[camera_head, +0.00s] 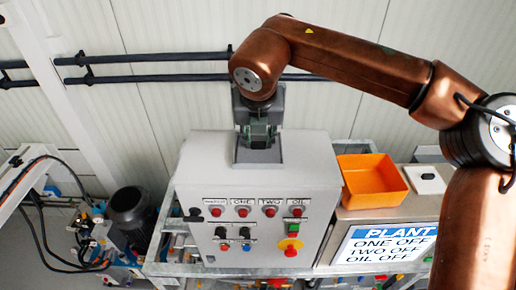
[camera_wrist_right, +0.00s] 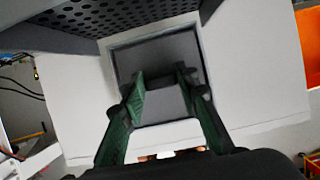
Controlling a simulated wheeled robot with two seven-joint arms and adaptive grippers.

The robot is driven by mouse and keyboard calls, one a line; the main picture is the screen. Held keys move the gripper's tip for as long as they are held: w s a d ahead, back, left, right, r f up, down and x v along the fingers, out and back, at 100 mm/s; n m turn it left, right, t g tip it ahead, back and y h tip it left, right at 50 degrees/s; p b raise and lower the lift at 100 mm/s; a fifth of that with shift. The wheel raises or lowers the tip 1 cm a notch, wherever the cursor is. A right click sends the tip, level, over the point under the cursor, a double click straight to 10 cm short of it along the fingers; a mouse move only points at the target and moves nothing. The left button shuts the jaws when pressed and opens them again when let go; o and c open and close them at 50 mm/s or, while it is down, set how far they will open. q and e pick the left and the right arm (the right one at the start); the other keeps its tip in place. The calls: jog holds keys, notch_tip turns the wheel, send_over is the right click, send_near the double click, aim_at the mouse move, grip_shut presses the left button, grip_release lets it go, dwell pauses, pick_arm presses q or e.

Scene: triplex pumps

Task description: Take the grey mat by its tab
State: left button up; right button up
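The grey mat (camera_head: 243,156) lies on the flat top of the pale control box, near its back edge. It also shows in the right wrist view (camera_wrist_right: 124,62) as a dark grey square with a paler edge. My right gripper (camera_head: 259,141) points down over the mat. In the right wrist view its two green-padded fingers (camera_wrist_right: 160,78) stand apart, with grey surface visible between them. I cannot make out the tab, nor tell whether the fingertips touch the mat. My left gripper is not in view.
The control box (camera_head: 205,165) has buttons and a red-yellow knob on its front. An orange bin (camera_head: 372,183) and a small white box (camera_head: 425,179) stand to its right, above a PLANT sign (camera_head: 388,243). Dark rails (camera_head: 150,78) run along the wall behind.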

jog(key=shift+s, duration=0.15)
jog(key=shift+c, duration=0.8)
jog(key=shift+w, duration=0.2)
jog(key=shift+c, duration=1.4)
jog(key=shift+s, duration=0.1)
